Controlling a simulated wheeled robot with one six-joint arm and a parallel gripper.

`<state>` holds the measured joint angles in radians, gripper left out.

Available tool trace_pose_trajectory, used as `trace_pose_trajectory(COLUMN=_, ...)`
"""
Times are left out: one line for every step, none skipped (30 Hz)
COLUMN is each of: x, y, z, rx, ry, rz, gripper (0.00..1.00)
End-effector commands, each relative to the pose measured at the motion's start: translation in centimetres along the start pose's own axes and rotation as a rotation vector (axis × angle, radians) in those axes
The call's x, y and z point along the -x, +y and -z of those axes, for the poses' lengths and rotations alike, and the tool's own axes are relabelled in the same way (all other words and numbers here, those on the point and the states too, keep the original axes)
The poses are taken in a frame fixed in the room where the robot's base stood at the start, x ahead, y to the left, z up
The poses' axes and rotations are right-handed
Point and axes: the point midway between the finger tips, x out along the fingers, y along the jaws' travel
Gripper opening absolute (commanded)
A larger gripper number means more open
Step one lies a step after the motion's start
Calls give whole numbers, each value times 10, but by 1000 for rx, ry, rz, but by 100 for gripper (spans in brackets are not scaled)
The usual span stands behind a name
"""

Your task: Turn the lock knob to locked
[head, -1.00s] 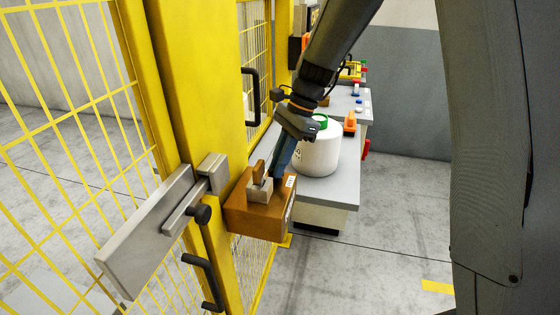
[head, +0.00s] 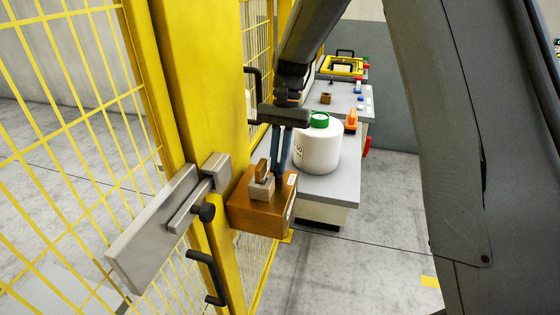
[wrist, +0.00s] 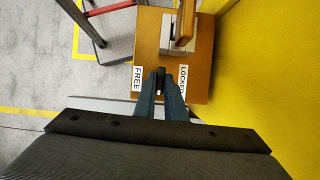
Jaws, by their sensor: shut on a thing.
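A brown lock box (head: 250,215) is mounted on the yellow post, and its top also shows in the wrist view (wrist: 148,40). A white label reading FREE (wrist: 138,78) is on the left and one reading LOCKED (wrist: 183,80) is on the right. My gripper (wrist: 161,78) is shut on the small dark lock knob (wrist: 161,71) between the two labels. The fingers hide most of the knob, so I cannot tell which label it points to. In the head view my gripper (head: 281,168) comes down almost upright at the box's far right side.
A grey block with a brown piece (head: 262,178) stands on the box beside my fingers. A white container with a green lid (head: 318,148) stands on the grey table (head: 335,188) close behind. A grey sliding bolt (head: 160,225) and yellow mesh fence are left.

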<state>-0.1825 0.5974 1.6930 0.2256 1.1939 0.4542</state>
Motion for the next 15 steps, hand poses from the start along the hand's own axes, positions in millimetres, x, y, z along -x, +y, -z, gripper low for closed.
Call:
trace_pose_trajectory(x=-1, y=0, z=-2, rx=14, ry=-5, rz=-9, gripper=0)
trace_pose_trajectory(x=-2, y=0, z=-2, rx=21, ry=-6, rz=-12, gripper=0)
trace_pose_trajectory(x=-2, y=0, z=-2, rx=30, ry=-6, rz=-16, gripper=0)
trace_pose_trajectory(x=-2, y=0, z=-2, rx=36, ry=-6, rz=-18, gripper=0)
trace_pose_trajectory(x=-2, y=0, z=-2, rx=41, ry=-6, rz=-20, gripper=0)
trace_pose_trajectory(x=-2, y=0, z=-2, rx=45, ry=-6, rz=-22, gripper=0)
trace_pose_trajectory(x=-2, y=0, z=-2, rx=48, ry=-6, rz=-23, gripper=0)
trace_pose_trajectory(x=-2, y=0, z=-2, rx=50, ry=-6, rz=-24, gripper=0)
trace_pose_trajectory(x=-2, y=0, z=-2, rx=53, ry=-6, rz=-25, gripper=0)
trace_pose_trajectory(x=-2, y=0, z=-2, rx=54, ry=-6, rz=-25, gripper=0)
trace_pose_trajectory(x=-2, y=0, z=-2, rx=55, ry=-6, rz=-26, gripper=0)
trace_pose_trajectory(x=-2, y=0, z=-2, rx=55, ry=-6, rz=-26, gripper=0)
trace_pose_trajectory(x=-2, y=0, z=-2, rx=56, ry=-6, rz=-26, gripper=0)
trace_pose_trajectory(x=-2, y=0, z=-2, rx=56, ry=-6, rz=-26, gripper=0)
trace_pose_trajectory(x=-2, y=0, z=-2, rx=56, ry=-6, rz=-26, gripper=0)
